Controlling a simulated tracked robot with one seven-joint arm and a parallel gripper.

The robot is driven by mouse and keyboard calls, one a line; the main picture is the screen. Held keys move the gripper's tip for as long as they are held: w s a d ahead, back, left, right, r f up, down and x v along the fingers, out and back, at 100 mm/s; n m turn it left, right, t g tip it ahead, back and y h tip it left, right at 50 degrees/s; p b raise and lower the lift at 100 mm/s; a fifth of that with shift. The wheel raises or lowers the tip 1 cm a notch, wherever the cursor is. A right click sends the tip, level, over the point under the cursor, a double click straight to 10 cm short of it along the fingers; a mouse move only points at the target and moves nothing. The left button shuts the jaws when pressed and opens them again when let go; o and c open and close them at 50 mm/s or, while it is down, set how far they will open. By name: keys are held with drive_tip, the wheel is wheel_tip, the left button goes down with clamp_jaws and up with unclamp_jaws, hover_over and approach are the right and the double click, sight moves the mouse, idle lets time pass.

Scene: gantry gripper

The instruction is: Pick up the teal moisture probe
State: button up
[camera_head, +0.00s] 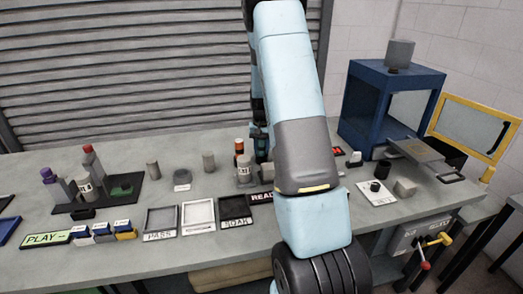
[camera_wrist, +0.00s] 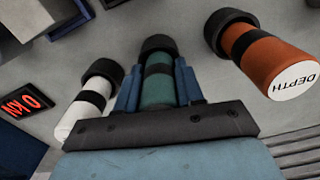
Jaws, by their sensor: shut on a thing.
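The teal moisture probe (camera_wrist: 158,88) has a black cap and a dark band. In the wrist view it sits between the two blue fingers of my gripper (camera_wrist: 156,78), which are shut on it. Its lower part is hidden behind the dark gripper body. In the head view my gripper (camera_head: 261,143) is at the back of the bench, partly hidden by my arm, and the probe cannot be made out clearly there. I cannot tell whether the probe is clear of the bench.
An orange cylinder marked DEPTH (camera_wrist: 262,58) is close on the right in the wrist view. A white cylinder with black cap (camera_wrist: 88,107) is close on the left. A blue open-framed cabinet (camera_head: 385,100) stands at the bench's right. Framed trays (camera_head: 198,216) lie along the front.

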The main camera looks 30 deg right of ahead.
drive_tip(key=shift+r, duration=0.5)
wheel_tip(320, 180, up, 3)
drive_tip(key=shift+s+f, duration=0.1)
drive_tip(key=shift+f, duration=0.05)
drive_tip(key=s+a+r, duration=0.2)
drive_tip(key=s+r, duration=0.7)
drive_tip(key=s, duration=0.4)
drive_tip(key=shift+w+a+f, duration=0.15)
drive_tip(key=shift+w+f, duration=0.3)
drive_tip(key=shift+f, duration=0.7)
drive_tip(key=shift+w+a+f, duration=0.2)
drive_tip(key=shift+w+f, duration=0.25)
drive_tip(key=shift+f, duration=0.7)
drive_tip(key=shift+w+a+f, duration=0.15)
drive_tip(key=shift+w+f, duration=0.3)
drive_tip(key=shift+f, duration=0.7)
drive_tip(key=shift+f, duration=0.5)
drive_tip(key=shift+r, duration=0.1)
